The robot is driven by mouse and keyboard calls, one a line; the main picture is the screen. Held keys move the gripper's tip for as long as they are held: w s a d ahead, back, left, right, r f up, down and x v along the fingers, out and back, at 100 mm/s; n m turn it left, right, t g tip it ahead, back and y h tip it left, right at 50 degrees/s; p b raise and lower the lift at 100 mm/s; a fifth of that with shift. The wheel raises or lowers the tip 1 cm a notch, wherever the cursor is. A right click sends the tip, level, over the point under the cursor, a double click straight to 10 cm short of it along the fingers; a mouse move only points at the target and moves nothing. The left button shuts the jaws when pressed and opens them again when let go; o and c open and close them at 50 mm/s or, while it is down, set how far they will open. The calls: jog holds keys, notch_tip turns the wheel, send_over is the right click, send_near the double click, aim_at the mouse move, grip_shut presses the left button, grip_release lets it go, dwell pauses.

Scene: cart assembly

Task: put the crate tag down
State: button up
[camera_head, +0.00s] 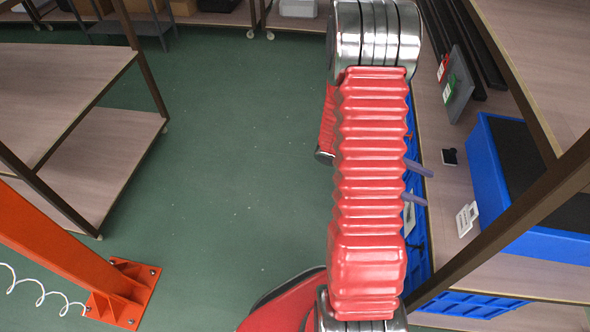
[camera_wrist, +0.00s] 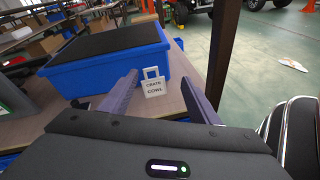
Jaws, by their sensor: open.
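The crate tag (camera_head: 467,218) is a small white plate with a loop handle. It is on the wooden shelf top in front of the blue crate (camera_head: 486,180). In the wrist view the tag (camera_wrist: 153,88) faces me, reads "CRATE COWL", and appears between the two fingers, near the blue crate (camera_wrist: 107,66). My gripper (camera_head: 429,187) is open, its fingers pointing right toward the shelf. In the head view the fingertips are short of the tag, with a gap between. The wrist view also shows my open gripper (camera_wrist: 160,76) with nothing held.
A brown post (camera_head: 500,238) slants across in front of the blue crate; it also shows at right in the wrist view (camera_wrist: 221,50). A small black piece (camera_head: 450,156) and a grey panel (camera_head: 459,88) are further back. Green floor lies open to the left.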

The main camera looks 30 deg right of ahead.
jog(key=w+a+r+m+t+y, duration=0.1)
jog(key=w+a+r+t+y, duration=0.2)
jog(key=a, duration=0.9)
jog(key=w+a+r+m+t+y, duration=0.2)
jog(key=a+r+t, duration=0.6)
jog(key=a, duration=0.5)
jog(key=w+a+r+m+t+y, duration=0.1)
jog(key=w+a+r+t+y, duration=0.3)
jog(key=a+r, duration=0.5)
jog(key=a+t+y, duration=0.1)
jog(key=a+t, duration=0.1)
jog(key=a, duration=0.2)
jog(key=shift+w+m, duration=0.35)
jog(key=shift+m, duration=0.05)
jog(key=shift+a, duration=0.1)
jog(key=shift+c, duration=0.3)
